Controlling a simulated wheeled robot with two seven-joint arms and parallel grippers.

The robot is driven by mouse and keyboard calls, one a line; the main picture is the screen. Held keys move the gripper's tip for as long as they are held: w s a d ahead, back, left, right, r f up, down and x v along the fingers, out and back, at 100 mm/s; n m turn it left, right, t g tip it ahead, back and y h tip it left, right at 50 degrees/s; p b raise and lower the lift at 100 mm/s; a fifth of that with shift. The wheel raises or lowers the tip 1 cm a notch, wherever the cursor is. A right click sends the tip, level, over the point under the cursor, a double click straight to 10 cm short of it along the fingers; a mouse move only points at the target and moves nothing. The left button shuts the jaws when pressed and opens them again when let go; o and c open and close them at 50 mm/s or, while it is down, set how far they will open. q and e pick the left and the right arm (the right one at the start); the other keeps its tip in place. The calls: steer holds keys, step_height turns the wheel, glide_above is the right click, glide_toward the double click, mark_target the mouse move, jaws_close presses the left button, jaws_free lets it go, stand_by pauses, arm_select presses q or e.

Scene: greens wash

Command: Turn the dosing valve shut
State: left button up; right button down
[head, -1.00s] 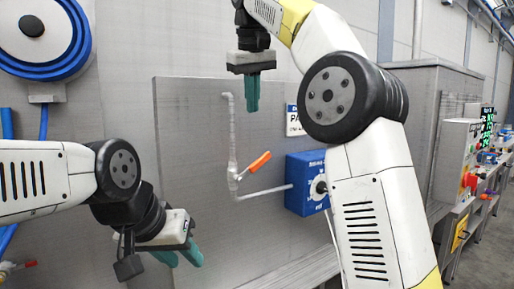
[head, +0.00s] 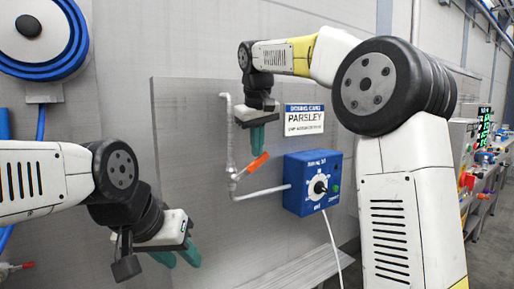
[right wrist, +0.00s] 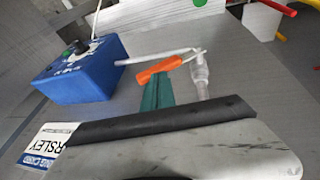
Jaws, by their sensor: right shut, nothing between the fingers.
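The lever (right wrist: 160,69) and the clear valve body (right wrist: 200,75) also show in the right wrist view. My right gripper (head: 257,148) is shut and empty, its teal fingertips just above the lever. In the right wrist view its fingertips (right wrist: 157,88) lie right by the lever; I cannot tell whether they touch. My left gripper (head: 180,260) is open and empty at lower left, away from the valve.
A blue control box (head: 313,182) with a round dial stands right of the valve, joined to it by the pipe. A PARSLEY sign (head: 304,119) is above the box. A blue hose reel (head: 40,40) hangs at upper left. The panel (head: 185,150) between my grippers is clear.

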mark_target(267, 159)
steer(key=shift+d, duration=0.1)
stand_by(0.3)
steer(key=shift+w+d+f+y, duration=0.15)
steer(key=shift+f+y, duration=0.05)
steer(key=shift+y, duration=0.1)
steer(key=shift+d, duration=0.1)
steer(key=f+y, duration=0.1)
steer(key=w+d+g+y, duration=0.1)
steer(key=d+f+g+y, duration=0.1)
steer(key=shift+w+f+m, duration=0.25)
steer(key=shift+f+m, duration=0.1)
steer(key=shift+m, duration=0.05)
steer(key=shift+w+d+f+g+y, duration=0.1)
steer(key=shift+d+f+g+y, duration=0.05)
steer(key=shift+f+g+y, duration=0.25)
steer(key=shift+d+f, duration=0.1)
steer(key=shift+f, duration=0.2)
steer(key=shift+w, duration=0.1)
